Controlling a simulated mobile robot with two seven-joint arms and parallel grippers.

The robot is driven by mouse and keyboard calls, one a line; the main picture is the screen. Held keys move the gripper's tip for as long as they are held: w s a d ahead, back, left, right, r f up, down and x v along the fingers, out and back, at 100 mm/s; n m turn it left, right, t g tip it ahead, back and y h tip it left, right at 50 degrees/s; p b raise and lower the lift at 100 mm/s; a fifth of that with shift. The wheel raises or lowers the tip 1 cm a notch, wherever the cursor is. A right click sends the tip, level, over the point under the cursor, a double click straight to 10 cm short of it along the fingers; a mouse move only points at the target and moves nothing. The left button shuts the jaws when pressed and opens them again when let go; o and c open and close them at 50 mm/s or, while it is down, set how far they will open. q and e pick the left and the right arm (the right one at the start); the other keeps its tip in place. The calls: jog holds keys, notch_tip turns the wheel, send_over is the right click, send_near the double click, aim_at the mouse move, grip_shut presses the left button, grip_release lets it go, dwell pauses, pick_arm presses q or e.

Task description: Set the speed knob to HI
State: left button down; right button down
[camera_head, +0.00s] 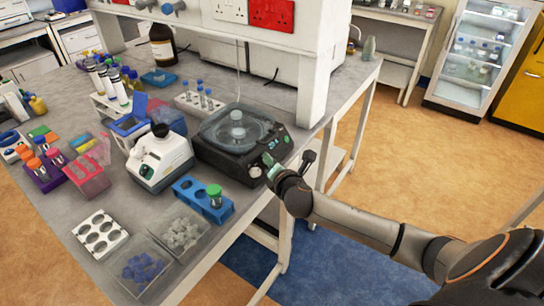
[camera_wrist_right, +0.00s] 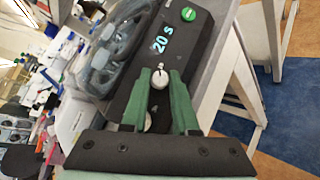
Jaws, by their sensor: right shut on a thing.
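A black benchtop device (camera_head: 215,158) with a clear round lid stands near the bench's right edge. Its front panel has a lit display (camera_wrist_right: 162,38) reading 20 s and a green button (camera_wrist_right: 188,14). My right gripper (camera_wrist_right: 160,76) has its green fingers shut on a pale round knob (camera_wrist_right: 159,80) below the display; a dark pointer line shows on it. A second pale knob (camera_wrist_right: 148,121) is partly visible between the fingers, closer to my palm; it also shows in the head view (camera_head: 255,171). I cannot read any HI label. My left gripper is not in view.
A blue rack (camera_head: 188,190) with a green-capped tube, a white instrument (camera_head: 160,160) and a tube rack (camera_head: 198,103) stand close to the device. Clear trays (camera_head: 138,272) lie at the bench's front. The floor right of the bench is open.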

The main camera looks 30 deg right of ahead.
jog(key=shift+r+m+g, duration=0.1)
jog(key=shift+m+g, duration=0.6)
jog(key=shift+m, duration=0.5)
jog(key=c, duration=0.7)
grip_release()
jog(key=v, duration=1.2)
jog(key=shift+s+a+r, duration=0.1)
jog(key=shift+a, duration=0.15)
